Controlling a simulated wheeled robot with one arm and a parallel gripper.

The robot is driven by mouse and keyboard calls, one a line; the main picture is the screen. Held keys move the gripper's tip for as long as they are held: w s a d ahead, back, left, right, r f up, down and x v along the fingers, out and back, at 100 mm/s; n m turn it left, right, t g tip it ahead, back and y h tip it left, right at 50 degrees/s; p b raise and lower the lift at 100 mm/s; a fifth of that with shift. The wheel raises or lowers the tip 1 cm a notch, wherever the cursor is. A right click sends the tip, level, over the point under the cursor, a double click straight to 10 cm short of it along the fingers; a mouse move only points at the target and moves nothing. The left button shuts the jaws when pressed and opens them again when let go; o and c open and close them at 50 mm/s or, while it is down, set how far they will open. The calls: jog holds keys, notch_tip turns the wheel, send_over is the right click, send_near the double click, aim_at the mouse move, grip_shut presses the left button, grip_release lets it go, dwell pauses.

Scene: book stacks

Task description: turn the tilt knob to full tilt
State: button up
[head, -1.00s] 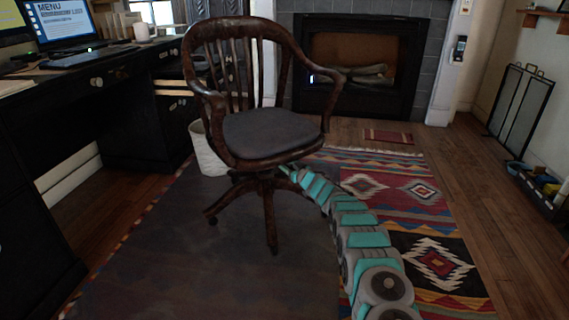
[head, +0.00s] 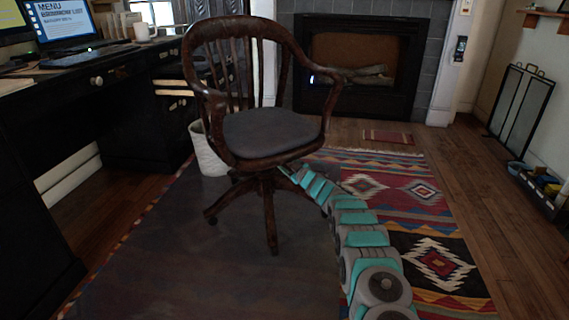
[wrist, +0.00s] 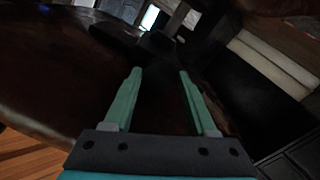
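The wooden swivel chair (head: 265,132) stands in the middle of the head view, with a dark padded seat and a pedestal with splayed legs. My arm reaches in from the lower right, and its end goes under the seat. My gripper is hidden there in the head view. In the wrist view my gripper (wrist: 155,100) shows two teal fingers held apart, with a clear gap between them. Beyond the fingertips is a dark mechanism (wrist: 155,45) below the brown seat underside (wrist: 50,75). I cannot make out the tilt knob in this dark view.
A black desk (head: 60,110) with a monitor (head: 62,20) stands at the left. A white wastebasket (head: 208,150) is behind the chair. A patterned rug (head: 430,255) and a fireplace (head: 360,70) lie beyond. Wooden floor at the right is mostly free.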

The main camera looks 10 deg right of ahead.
jog(key=o, duration=0.3)
jog(key=shift+v, duration=3.9)
